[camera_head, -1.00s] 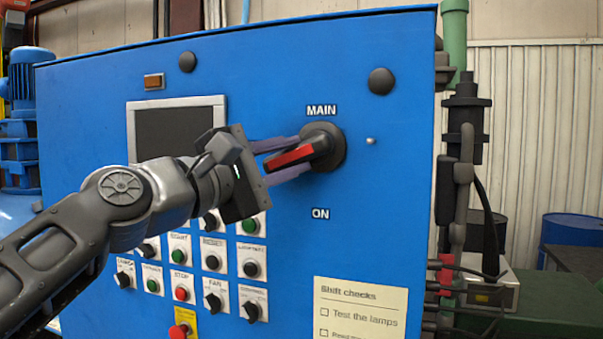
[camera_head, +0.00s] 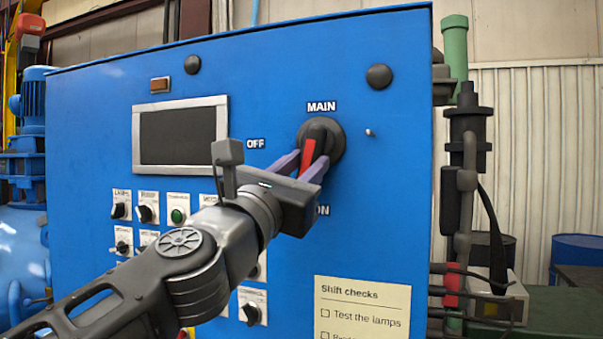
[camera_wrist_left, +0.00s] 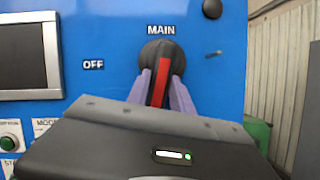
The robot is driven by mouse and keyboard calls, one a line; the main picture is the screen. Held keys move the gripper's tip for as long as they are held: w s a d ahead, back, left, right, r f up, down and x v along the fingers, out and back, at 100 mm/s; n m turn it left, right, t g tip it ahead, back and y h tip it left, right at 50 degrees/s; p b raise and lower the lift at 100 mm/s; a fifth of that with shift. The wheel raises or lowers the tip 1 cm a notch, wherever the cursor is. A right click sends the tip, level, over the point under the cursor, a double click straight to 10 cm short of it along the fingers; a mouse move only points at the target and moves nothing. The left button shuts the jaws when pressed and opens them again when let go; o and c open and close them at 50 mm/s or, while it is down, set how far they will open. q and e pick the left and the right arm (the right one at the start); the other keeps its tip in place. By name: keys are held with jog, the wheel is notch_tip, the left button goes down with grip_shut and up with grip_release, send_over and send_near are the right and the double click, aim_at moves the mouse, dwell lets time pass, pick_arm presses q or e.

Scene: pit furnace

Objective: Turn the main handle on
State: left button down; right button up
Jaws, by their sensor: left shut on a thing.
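The main handle (camera_head: 308,153) is a black rotary knob with a red bar, below the MAIN label on the blue cabinet. Its red bar points steeply down, slightly left, towards the ON label, which my gripper partly covers. The OFF label is to the left of the knob. My left gripper (camera_head: 302,165) has its purple fingers on both sides of the handle and is shut on it. In the left wrist view the handle (camera_wrist_left: 160,80) stands nearly upright between the fingers. My right gripper is not in view.
The blue cabinet (camera_head: 270,90) carries a dark screen (camera_head: 178,137) and several buttons and switches, partly behind my left arm. A Shift checks notice (camera_head: 362,312) is at the lower right. Pipes and cables (camera_head: 465,180) stand to the right of the cabinet.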

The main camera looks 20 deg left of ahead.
pick_arm(q)
jog(key=n+y, duration=0.1)
jog(key=n, duration=0.1)
jog(key=d+n+y+b, duration=0.1)
jog(key=n, duration=0.1)
jog(key=shift+f, duration=0.1)
dwell(0.4)
jog(key=c, duration=1.1)
grip_release()
jog(key=shift+s, duration=0.15)
jog(key=b+v, duration=0.2)
jog(key=v, duration=0.5)
jog(key=shift+s+f, duration=0.2)
